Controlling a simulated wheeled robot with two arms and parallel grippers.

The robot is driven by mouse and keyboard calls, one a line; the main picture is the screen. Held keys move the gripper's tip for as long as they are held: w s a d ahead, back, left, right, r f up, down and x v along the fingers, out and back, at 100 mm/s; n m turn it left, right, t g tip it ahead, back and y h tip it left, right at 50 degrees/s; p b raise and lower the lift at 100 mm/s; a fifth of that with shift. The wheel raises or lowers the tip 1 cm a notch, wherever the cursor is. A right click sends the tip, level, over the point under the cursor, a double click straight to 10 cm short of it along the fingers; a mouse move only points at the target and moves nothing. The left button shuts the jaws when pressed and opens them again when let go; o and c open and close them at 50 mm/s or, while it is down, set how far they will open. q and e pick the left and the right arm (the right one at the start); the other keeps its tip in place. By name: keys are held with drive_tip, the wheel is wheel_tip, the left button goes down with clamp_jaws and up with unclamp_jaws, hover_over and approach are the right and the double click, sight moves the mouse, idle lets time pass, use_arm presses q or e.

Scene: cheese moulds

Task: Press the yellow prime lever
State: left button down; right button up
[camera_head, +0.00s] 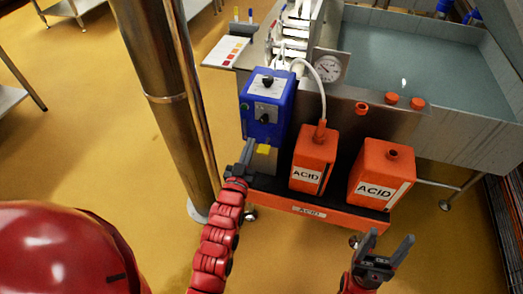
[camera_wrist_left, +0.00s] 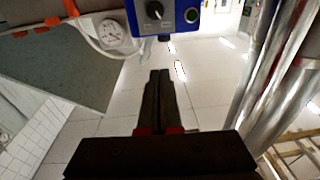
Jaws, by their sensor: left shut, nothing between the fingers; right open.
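In the left wrist view the shut fingers (camera_wrist_left: 161,76) point toward the underside of the blue box (camera_wrist_left: 168,16); the lever is not clearly visible there. My right gripper (camera_head: 388,250) is open and empty, low on the right, in front of the orange base.
Two orange ACID canisters (camera_head: 314,160) (camera_head: 381,174) stand right of the pump on an orange tray (camera_head: 308,209). A white hose runs from the nearer one past a gauge (camera_head: 328,67). A steel column (camera_head: 166,100) stands left of my left arm. A vat (camera_head: 430,60) lies behind.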

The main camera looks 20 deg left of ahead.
use_arm(q)
drive_tip(key=shift+s+d+f+g+h, duration=0.1)
drive_tip(key=shift+d+f+g+h, duration=0.05)
drive_tip(key=shift+f+g, duration=0.65)
drive_tip(key=shift+w+d+f+g+h, duration=0.15)
drive_tip(key=shift+f+g, duration=0.4)
drive_tip(key=shift+f, duration=0.6)
drive_tip(key=shift+s+d+f+g+h, duration=0.2)
drive_tip(key=shift+f+g, duration=0.45)
drive_tip(key=shift+f, duration=0.3)
drive_tip(key=p, duration=0.2)
hover_over(262, 150)
drive_tip(key=s, duration=0.1)
wheel_tip(262, 150, down, 3)
drive_tip(key=shift+s+d+r, duration=0.15)
drive_tip(key=shift+r, duration=0.05)
wheel_tip(262, 150, down, 2)
drive_tip(key=shift+s+f, duration=0.15)
drive_tip(key=shift+f, duration=0.8)
